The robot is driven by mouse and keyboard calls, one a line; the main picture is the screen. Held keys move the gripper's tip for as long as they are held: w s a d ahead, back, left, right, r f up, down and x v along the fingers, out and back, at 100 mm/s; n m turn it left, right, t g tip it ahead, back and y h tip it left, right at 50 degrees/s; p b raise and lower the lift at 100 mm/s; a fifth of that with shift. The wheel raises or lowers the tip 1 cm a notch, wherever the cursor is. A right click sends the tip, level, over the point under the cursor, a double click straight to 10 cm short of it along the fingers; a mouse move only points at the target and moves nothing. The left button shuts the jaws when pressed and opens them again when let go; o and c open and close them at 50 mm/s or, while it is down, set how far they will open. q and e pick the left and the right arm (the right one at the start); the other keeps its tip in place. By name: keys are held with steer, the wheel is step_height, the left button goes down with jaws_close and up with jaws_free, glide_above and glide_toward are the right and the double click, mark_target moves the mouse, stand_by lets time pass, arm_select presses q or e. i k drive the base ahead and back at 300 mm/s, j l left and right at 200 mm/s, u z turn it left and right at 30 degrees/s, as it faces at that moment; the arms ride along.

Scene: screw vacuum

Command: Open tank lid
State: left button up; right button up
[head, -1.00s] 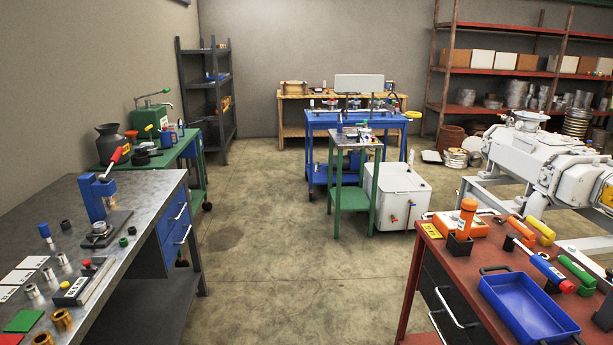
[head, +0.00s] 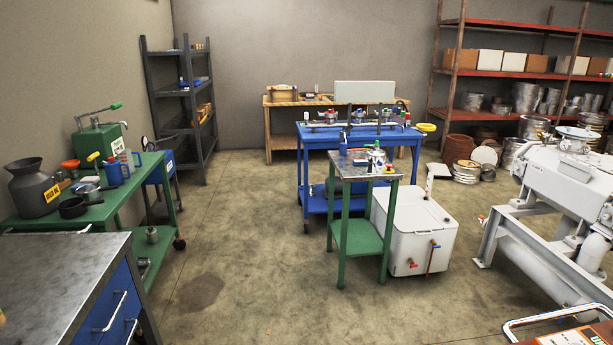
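A white box-shaped tank (head: 425,240) stands on the floor, right of a small green-legged table (head: 362,186). Its pale flat top (head: 418,207) looks closed, but part of it is hidden behind the small table. I cannot tell a separate lid seam or handle at this distance. Neither of my grippers is in view.
A grey-topped bench (head: 65,275) is close at the left, with a green table (head: 115,205) beyond it. A large white machine (head: 560,190) stands at the right. A blue cart (head: 320,155) is behind the small table. Open concrete floor (head: 255,265) lies ahead.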

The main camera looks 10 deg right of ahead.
mark_target(416, 218)
steer(key=i+z, duration=0.1)
steer(key=i, duration=0.85)
steer(key=i+j+z, duration=0.15)
steer(key=i, duration=0.8)
